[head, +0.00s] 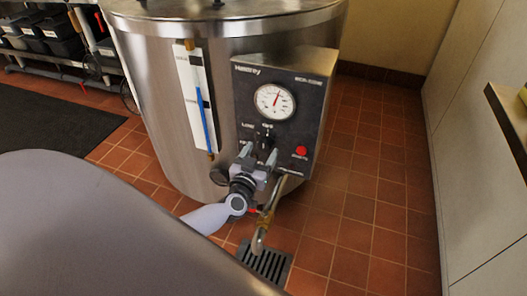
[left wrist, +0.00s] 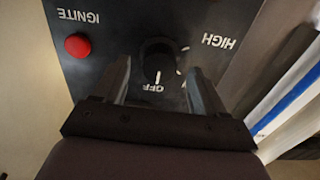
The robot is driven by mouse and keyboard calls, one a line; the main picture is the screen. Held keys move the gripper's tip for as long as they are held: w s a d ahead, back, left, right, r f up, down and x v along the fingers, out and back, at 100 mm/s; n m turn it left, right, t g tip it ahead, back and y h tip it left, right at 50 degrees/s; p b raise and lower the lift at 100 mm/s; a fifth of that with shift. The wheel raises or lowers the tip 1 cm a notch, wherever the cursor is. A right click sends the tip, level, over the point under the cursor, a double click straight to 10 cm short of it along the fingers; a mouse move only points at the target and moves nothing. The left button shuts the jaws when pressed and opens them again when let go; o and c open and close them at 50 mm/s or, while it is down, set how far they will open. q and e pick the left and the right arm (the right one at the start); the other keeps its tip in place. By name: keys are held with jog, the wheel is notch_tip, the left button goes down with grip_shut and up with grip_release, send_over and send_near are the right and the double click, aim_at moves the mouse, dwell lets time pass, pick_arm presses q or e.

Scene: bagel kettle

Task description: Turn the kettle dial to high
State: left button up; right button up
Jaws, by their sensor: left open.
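The kettle dial (left wrist: 158,58) is a round black knob on the dark control panel (head: 310,100) of the big steel kettle (head: 165,100). In the left wrist view, upside down, a white mark at the knob lines up with the OFF label (left wrist: 146,88); the HIGH label (left wrist: 219,41) is to its right. My left gripper (head: 257,155) is open, its fingers on either side of the dial; I cannot tell whether they touch it. In the head view the fingers partly hide the dial (head: 265,137). My right gripper is not in view.
A red ignite button (head: 301,152) is beside the dial. A round gauge (head: 275,101) is above it, and a sight tube (head: 205,115) is to the left. A pipe (head: 262,225) runs below, above a floor drain (head: 268,262). Tiled floor is clear at the right.

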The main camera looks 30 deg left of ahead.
pick_arm(q)
jog(key=shift+x, duration=0.85)
jog(key=shift+w+b, duration=0.25)
jog(key=shift+b, duration=0.05)
jog(key=shift+w, duration=0.1)
jog(key=c, duration=1.1)
jog(key=shift+o, duration=0.2)
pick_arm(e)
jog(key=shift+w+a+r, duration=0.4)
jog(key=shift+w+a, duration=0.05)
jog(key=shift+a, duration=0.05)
